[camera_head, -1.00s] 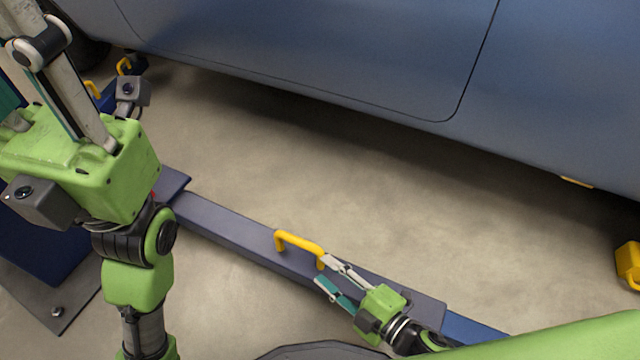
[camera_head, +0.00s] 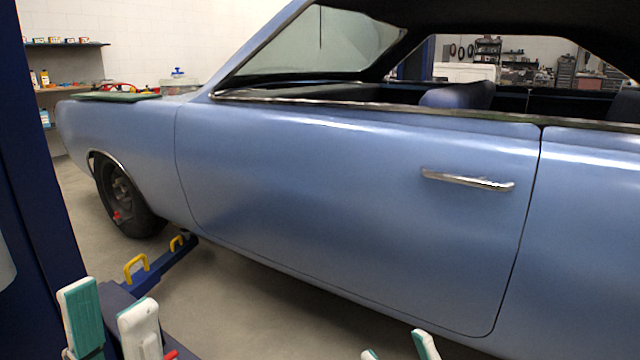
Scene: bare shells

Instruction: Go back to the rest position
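My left gripper (camera_head: 110,315) shows at the lower left. Its two white and teal fingers stand apart with nothing visible between them. My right gripper (camera_head: 398,354) shows only as two white and teal fingertips at the bottom edge, apart from each other, with nothing visible between them. The rest of both grippers is below the frame. Both sets of fingers appear in front of the blue car (camera_head: 340,190) and the floor.
A dark blue post (camera_head: 35,200) stands at the left edge. A blue lift arm with a yellow handle (camera_head: 135,268) lies low near the car's front wheel (camera_head: 122,195). Grey floor (camera_head: 240,310) is clear below the door. Shelves (camera_head: 65,70) stand behind.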

